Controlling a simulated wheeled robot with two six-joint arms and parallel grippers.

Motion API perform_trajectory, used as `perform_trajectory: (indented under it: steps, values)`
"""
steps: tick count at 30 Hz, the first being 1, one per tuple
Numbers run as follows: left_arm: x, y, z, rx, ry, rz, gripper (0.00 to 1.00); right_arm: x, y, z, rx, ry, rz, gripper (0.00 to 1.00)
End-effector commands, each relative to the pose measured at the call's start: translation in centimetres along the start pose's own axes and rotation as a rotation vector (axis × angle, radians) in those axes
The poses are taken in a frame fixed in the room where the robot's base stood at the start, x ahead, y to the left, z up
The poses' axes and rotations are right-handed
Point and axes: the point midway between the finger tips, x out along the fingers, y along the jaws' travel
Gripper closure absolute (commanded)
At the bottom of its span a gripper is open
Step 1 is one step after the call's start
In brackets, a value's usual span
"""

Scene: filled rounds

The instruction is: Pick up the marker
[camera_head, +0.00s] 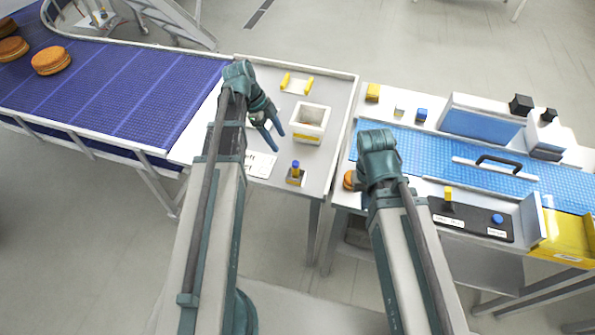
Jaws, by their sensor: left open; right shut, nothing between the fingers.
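A small upright blue-topped piece (295,166), which looks like the marker, stands in a small holder (297,179) near the front of the grey table (325,150). My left gripper (272,131) is open, with its fingers pointing down above the table. It is up and left of the marker, apart from it, with nothing seen between the fingers. My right arm (378,155) reaches up at the right, over the front edge of the blue-belted bench. Its gripper is hidden behind the arm.
A white square container (310,122) stands right of my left gripper. A yellow-ended piece (296,84) lies behind it, and a printed sheet (261,163) lies left of the marker. A blue conveyor (110,95) carries filled rounds (50,61). The right bench has a blue belt (425,152) and a control panel (470,220).

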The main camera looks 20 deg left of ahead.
Motion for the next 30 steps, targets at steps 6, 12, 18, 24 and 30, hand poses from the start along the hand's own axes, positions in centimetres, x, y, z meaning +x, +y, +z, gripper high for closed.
perform_trajectory:
  steps: [6, 12, 18, 24, 30]
  values:
    - [2.5, 0.0, 0.2, 0.001, -0.001, 0.001, 0.35, 2.4, -0.2, -0.1, -0.004, 0.000, 0.001, 1.00]
    - [5.6, 0.0, 0.2, 0.000, -0.001, 0.001, 0.35, 5.2, -0.5, -0.3, -0.010, 0.000, 0.002, 1.00]
    - [8.2, 0.0, 0.1, 0.001, -0.001, 0.001, 0.35, 7.5, -0.7, -0.5, -0.010, 0.000, 0.002, 1.00]
    - [8.5, 0.0, -0.1, -0.002, -0.001, 0.000, 0.35, 7.7, -0.7, -0.5, -0.010, 0.000, 0.002, 1.00]
    - [9.2, -0.1, -0.2, -0.001, -0.001, 0.000, 0.35, 8.4, -0.8, -0.5, -0.009, 0.000, 0.002, 1.00]
